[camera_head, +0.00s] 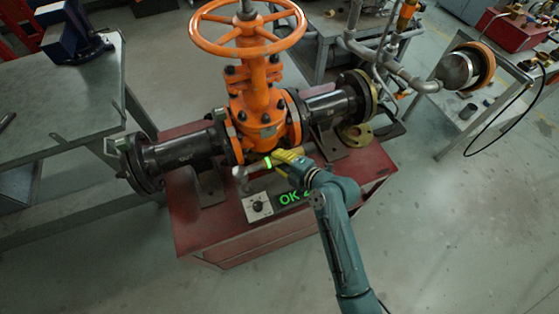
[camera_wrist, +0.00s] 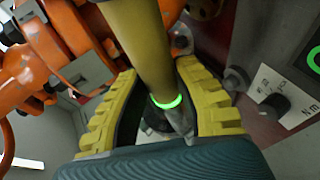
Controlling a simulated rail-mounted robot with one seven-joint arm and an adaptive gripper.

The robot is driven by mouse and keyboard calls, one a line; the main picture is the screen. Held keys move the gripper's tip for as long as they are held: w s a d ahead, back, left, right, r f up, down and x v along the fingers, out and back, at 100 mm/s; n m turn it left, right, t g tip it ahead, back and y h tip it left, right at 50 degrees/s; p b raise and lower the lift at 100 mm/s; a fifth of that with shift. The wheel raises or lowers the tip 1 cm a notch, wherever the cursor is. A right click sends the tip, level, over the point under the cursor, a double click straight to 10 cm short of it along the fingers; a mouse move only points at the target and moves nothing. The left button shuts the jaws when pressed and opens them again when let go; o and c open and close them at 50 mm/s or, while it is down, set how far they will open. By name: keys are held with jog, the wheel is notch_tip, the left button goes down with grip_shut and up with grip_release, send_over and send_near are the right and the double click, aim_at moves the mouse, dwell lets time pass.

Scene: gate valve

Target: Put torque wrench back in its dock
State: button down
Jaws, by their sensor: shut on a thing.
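The torque wrench (camera_head: 254,167) lies roughly level in front of the orange gate valve (camera_head: 262,110). It has a grey metal end at left, a glowing green ring and a yellowish handle. My gripper (camera_head: 284,161) is closed around it near the ring. In the wrist view the handle (camera_wrist: 138,38) runs between the yellow ribbed finger pads of my gripper (camera_wrist: 166,108), with the green ring between them. The far end of the wrench is partly hidden by my gripper. I cannot make out the dock in either view.
The valve and its black flanged pipes (camera_head: 185,150) stand on a red bench (camera_head: 215,235). A small panel with a knob (camera_head: 258,206) and a green "OK" display (camera_head: 290,197) sits at its front. A grey table (camera_head: 75,115) stands at left. Open floor lies right of the bench.

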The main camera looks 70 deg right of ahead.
jog(key=shift+d+r, duration=0.1)
jog(key=shift+r, duration=0.2)
jog(key=shift+s, duration=0.15)
notch_tip(320, 180, down, 8)
jog(key=b, duration=0.8)
jog(key=shift+r, duration=0.2)
jog(key=c, duration=0.9)
grip_release()
jog(key=shift+o, duration=0.3)
jog(key=shift+f, duration=0.4)
jog(key=v, duration=1.2)
jog(key=shift+r, duration=0.25)
